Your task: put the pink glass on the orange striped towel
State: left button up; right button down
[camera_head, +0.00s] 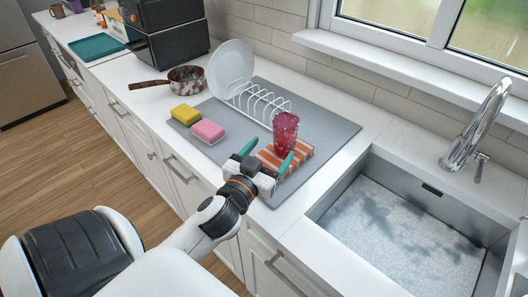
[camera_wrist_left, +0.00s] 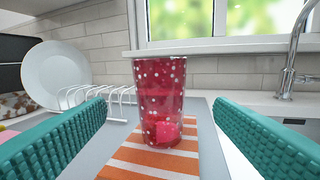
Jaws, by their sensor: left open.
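The pink glass (camera_head: 286,134) is a dark pink tumbler with white dots. It stands upright on the orange striped towel (camera_head: 301,156), toward its far part. In the left wrist view the glass (camera_wrist_left: 161,100) stands ahead, between the fingers but beyond their tips, with the orange and white stripes of the towel (camera_wrist_left: 140,172) under and in front of it. My left gripper (camera_head: 269,157) is open and empty at the near edge of the towel, its teal fingers apart and not touching the glass. My right gripper is not in view.
A white rack (camera_head: 257,103) with a plate (camera_head: 230,68) stands behind on the grey mat (camera_head: 337,128). Yellow (camera_head: 185,114) and pink (camera_head: 208,130) sponges lie left. The sink (camera_head: 400,228) is right. A pan (camera_head: 186,79) stands further left.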

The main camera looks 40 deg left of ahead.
pick_arm(q)
jog(key=shift+s+d, duration=0.25)
jog(key=shift+s, duration=0.95)
